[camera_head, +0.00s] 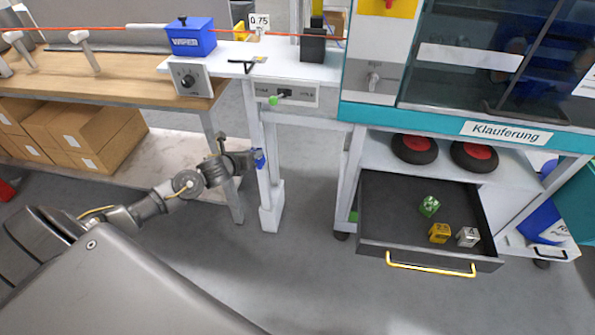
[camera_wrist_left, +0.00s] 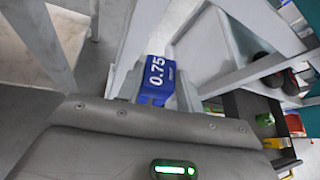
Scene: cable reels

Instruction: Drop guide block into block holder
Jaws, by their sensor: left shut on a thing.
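My left gripper (camera_head: 250,160) is shut on a blue guide block (camera_head: 260,158), held in front of the white post of the bench, below the worktop. A small "0.75" sign (camera_head: 259,21) stands on the white worktop (camera_head: 290,70) along the orange cable. I cannot tell for sure which fixture there is the block holder. My right gripper is not in view.
The open dark drawer (camera_head: 385,215) holds green (camera_head: 429,206), yellow (camera_head: 439,233) and silver (camera_head: 467,237) blocks. A blue box (camera_head: 189,37) and a black fixture (camera_head: 313,44) stand along the cable. Cardboard boxes (camera_head: 75,130) sit under the wooden table.

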